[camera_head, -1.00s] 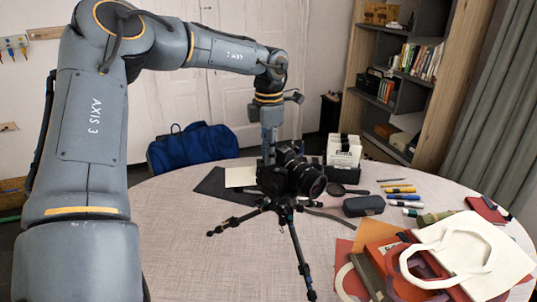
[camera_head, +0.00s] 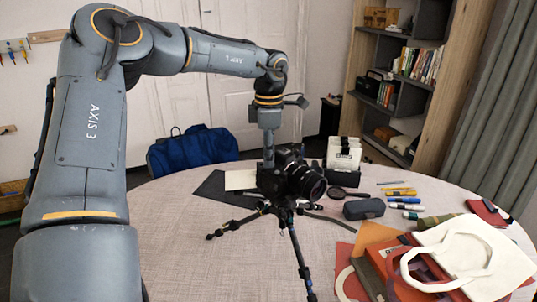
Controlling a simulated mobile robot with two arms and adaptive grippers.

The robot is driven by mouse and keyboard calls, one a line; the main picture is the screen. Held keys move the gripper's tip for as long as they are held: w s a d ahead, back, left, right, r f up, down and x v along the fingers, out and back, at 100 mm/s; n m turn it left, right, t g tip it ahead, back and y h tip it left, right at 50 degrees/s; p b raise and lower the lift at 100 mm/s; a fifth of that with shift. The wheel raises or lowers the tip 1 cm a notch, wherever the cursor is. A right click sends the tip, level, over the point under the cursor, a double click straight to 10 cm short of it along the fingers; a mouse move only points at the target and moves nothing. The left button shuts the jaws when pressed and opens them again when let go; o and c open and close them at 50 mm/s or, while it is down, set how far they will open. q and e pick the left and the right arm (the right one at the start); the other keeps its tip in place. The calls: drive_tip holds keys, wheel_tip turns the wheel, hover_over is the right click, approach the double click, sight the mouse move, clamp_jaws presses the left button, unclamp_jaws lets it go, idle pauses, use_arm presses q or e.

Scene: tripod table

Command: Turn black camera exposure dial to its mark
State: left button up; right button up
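The black camera (camera_head: 296,178) sits on a small black tripod (camera_head: 287,222) on the round table, its lens facing front right. My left arm reaches over from the left, and my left gripper (camera_head: 269,150) points straight down at the camera's top, at its left end. The fingertips are at or just behind the camera's top edge. I cannot tell whether they touch it or whether they are open. The exposure dial and its mark are too small or hidden behind the gripper and camera body. My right gripper is not in view.
The table (camera_head: 180,240) is clear at front left. A dark sheet (camera_head: 215,190) and pale card lie behind the tripod. A white tote bag (camera_head: 470,255) covers the front right. A blue bag (camera_head: 193,149) sits beyond.

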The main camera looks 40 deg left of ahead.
use_arm(q)
drive_tip(key=shift+o, duration=1.3)
drive_tip(key=shift+r, duration=0.15)
wheel_tip(320, 180, up, 12)
drive_tip(key=shift+s+d+f, duration=0.1)
drive_tip(key=shift+f, duration=0.15)
